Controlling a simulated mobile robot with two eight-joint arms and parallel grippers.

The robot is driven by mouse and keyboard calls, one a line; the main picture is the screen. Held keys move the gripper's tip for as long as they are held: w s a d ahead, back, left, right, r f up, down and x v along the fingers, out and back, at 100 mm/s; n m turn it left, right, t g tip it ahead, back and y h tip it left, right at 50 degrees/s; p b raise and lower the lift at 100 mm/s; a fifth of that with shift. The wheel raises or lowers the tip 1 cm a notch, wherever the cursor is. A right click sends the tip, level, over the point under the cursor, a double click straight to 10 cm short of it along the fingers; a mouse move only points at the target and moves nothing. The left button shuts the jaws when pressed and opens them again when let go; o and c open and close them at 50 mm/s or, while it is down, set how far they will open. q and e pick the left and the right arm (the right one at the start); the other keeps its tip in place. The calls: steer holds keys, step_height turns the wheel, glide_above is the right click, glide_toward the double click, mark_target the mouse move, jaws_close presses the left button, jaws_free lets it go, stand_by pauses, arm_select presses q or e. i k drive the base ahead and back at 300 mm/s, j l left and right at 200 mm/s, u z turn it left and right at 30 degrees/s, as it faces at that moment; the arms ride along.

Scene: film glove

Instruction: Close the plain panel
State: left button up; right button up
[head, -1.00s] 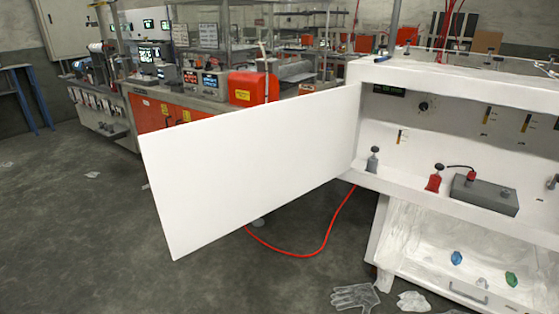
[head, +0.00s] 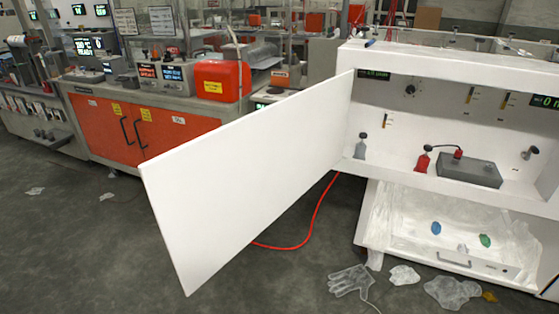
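The plain panel (head: 250,175) is a blank white door in the head view. It stands wide open, swung out to the left from the left edge of the white cabinet (head: 450,65). Its hinged side meets the cabinet near the upper middle, and its free edge is at the left, nearest me. The cabinet front beside it is open, showing the shelf inside. Neither of my grippers shows in the view.
On the shelf are a grey bottle (head: 361,147), a red bottle (head: 423,160) and a grey box (head: 468,170). Below is a plastic-lined drawer (head: 470,262). A clear glove (head: 350,281) and a red hose (head: 318,212) lie on the floor.

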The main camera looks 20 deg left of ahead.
mark_target(211, 196)
steer(key=j+z, duration=0.2)
steer(key=j, duration=0.35)
steer(key=k+j+z, duration=0.1)
steer(key=j+z, duration=0.15)
steer(key=j, duration=0.25)
steer(key=j+z, duration=0.35)
steer(key=j, duration=0.7)
steer(key=i+j+z, duration=0.1)
steer(key=i+j, duration=0.2)
steer(key=j, duration=0.15)
steer(key=i+j+z, duration=0.1)
steer(key=i+j, duration=0.2)
steer(key=j, duration=0.15)
steer(key=k+j+z, duration=0.1)
steer(key=k+z, duration=0.2)
